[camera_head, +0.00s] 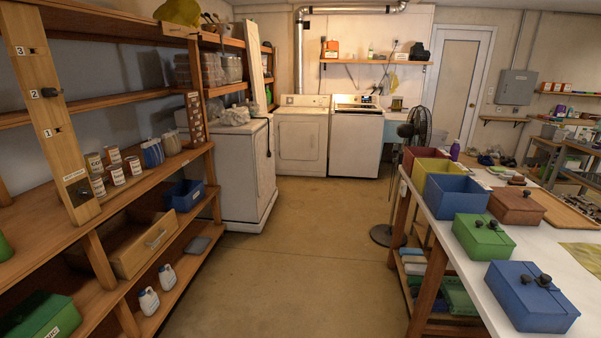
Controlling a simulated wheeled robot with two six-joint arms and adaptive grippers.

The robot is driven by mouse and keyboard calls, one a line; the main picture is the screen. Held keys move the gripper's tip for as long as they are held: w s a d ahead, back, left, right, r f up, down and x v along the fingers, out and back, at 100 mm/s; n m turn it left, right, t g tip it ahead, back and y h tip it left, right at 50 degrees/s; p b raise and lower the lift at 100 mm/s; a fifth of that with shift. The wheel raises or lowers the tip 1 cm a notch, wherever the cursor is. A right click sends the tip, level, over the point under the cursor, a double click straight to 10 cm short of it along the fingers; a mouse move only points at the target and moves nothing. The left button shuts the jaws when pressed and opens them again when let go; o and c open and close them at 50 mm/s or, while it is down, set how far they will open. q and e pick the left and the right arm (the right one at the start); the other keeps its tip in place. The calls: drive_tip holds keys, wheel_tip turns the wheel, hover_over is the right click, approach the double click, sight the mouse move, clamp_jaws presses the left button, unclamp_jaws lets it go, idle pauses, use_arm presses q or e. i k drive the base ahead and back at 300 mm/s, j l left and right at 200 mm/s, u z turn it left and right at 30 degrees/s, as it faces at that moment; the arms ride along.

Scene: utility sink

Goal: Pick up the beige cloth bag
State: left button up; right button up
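A pale beige, crumpled cloth-like bundle (236,116) lies on top of the white cabinet-like appliance (228,165), left of the middle of the head view. It looks like the beige cloth bag, but it is small and far off, so its shape is hard to make out. Neither of my grippers is in view.
Open floor (285,255) runs between the wooden shelves (100,214) on the left and the white worktable (462,262) with coloured boxes on the right. A black standing fan (421,122) is beside the table. Two white laundry machines (302,140) stand at the back.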

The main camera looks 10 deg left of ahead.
sight(172, 141)
drive_tip(key=i+u, duration=0.15)
drive_tip(key=i, duration=0.35)
drive_tip(key=i+u, duration=0.15)
drive_tip(key=i, duration=0.35)
drive_tip(key=i+l+u, duration=0.15)
drive_tip(key=i, duration=0.35)
drive_tip(key=i+l+u, duration=0.1)
drive_tip(key=i, duration=0.4)
drive_tip(key=i+l+u, duration=0.15)
drive_tip(key=i, duration=0.35)
drive_tip(key=i+u, duration=0.4)
drive_tip(key=i+l+u, duration=0.2)
drive_tip(key=u, duration=0.25)
drive_tip(key=i+l+u, duration=0.65)
drive_tip(key=u, duration=0.15)
drive_tip(key=i+l+u, duration=0.25)
drive_tip(key=l+u, duration=0.2)
drive_tip(key=i+l+u, duration=0.1)
drive_tip(key=l+u, duration=0.3)
